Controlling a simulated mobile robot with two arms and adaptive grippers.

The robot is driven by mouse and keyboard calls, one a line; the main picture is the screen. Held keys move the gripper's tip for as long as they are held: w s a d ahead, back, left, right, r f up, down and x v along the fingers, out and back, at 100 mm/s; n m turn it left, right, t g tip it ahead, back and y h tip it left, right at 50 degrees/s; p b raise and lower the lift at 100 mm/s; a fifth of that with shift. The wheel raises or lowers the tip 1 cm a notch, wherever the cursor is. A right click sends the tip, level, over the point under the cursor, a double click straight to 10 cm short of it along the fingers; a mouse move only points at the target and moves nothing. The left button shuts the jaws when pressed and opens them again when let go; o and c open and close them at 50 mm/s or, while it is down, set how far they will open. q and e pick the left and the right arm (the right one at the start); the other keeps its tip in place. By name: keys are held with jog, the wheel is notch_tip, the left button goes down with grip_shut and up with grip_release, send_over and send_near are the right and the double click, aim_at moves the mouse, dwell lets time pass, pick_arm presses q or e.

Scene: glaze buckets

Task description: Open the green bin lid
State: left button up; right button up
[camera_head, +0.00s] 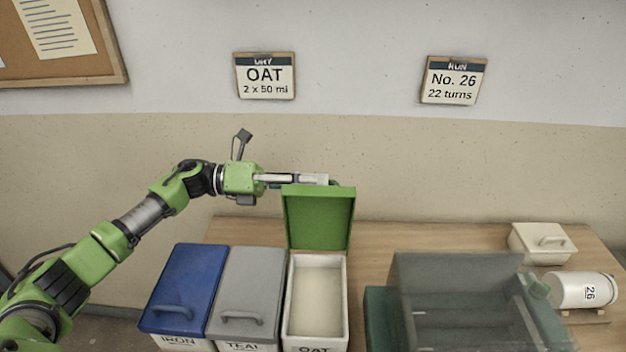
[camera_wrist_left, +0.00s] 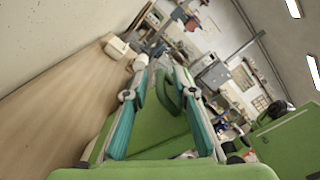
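The green bin lid (camera_head: 319,218) stands upright, hinged open at the back of the white bin marked OAT (camera_head: 348,310). The bin's pale contents show. My left gripper (camera_head: 322,180) reaches in from the left to the lid's top edge; its tips are partly hidden behind the lid. In the left wrist view, my left gripper (camera_wrist_left: 167,80) has its two teal-padded fingers apart. A green loop, seemingly the lid's handle (camera_wrist_left: 168,92), shows between them, and I see no clear grip on it. My right gripper is not in view.
A blue-lidded bin (camera_head: 188,280) and a grey-lidded bin (camera_head: 247,290) stand shut on the left. A large grey-green tub (camera_head: 455,275), a white lidded box (camera_head: 542,244) and a white jar marked 26 (camera_head: 582,290) are on the right. The table behind the tub is clear.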

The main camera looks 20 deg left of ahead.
pick_arm(q)
grip_shut()
jog(key=shift+s+d, duration=0.1)
jog(key=shift+w+f+b, duration=0.1)
jog(key=shift+w+b, duration=0.15)
jog(key=shift+b, duration=0.15)
jog(key=w+n+b, duration=0.1)
jog(key=w+a+f+n+b, duration=0.1)
jog(key=w, duration=0.1)
jog(key=w+n+b, duration=0.1)
jog(key=w+b, duration=0.1)
jog(key=shift+a+f+n, duration=0.15)
jog(key=shift+a+n, duration=0.15)
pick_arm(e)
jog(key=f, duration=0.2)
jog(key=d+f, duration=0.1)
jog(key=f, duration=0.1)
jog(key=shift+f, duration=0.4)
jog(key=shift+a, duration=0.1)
pick_arm(q)
grip_release()
jog(key=shift+w+a, duration=0.1)
jog(key=shift+w, duration=0.05)
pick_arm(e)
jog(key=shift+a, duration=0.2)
